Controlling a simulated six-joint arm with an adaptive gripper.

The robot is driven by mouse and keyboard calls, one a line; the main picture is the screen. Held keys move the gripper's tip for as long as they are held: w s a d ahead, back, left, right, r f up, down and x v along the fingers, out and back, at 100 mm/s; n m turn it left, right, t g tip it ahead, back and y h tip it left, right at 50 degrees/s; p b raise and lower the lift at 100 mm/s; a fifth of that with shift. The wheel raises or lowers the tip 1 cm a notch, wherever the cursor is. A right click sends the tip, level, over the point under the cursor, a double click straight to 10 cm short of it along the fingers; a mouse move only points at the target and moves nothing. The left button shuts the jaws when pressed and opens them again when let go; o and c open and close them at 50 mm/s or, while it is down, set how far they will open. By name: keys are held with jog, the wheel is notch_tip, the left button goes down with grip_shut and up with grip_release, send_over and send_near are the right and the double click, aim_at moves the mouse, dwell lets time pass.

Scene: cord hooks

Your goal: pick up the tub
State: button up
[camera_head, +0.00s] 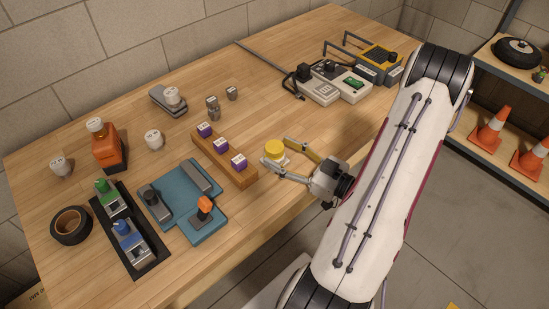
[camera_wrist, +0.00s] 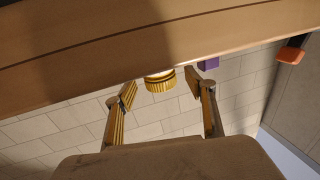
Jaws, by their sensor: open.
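The tub (camera_head: 275,148) is small and round, with a yellow lid and a pale lower body. It stands on the wooden table to the right of the wooden block strip. My gripper (camera_head: 279,152) is open, with its two fingers reaching toward the tub, one on each side. In the wrist view, the tub (camera_wrist: 160,81) shows its ribbed yellow lid between and just beyond the open fingertips of my gripper (camera_wrist: 160,91). I cannot tell whether either finger touches it.
A wooden strip (camera_head: 220,160) with purple-topped pieces stands close to the left of the tub. A blue tray (camera_head: 183,215) and black tray (camera_head: 118,230) lie farther left. Grey devices (camera_head: 318,88) with cords stand at the back right. Table behind the tub (camera_head: 285,118) is clear.

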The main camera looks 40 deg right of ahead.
aim_at(283, 160)
jog(key=c, duration=1.2)
jog(key=shift+r, duration=0.2)
jog(key=shift+c, duration=0.2)
notch_tip(283, 160, up, 10)
jog(key=shift+f, duration=0.2)
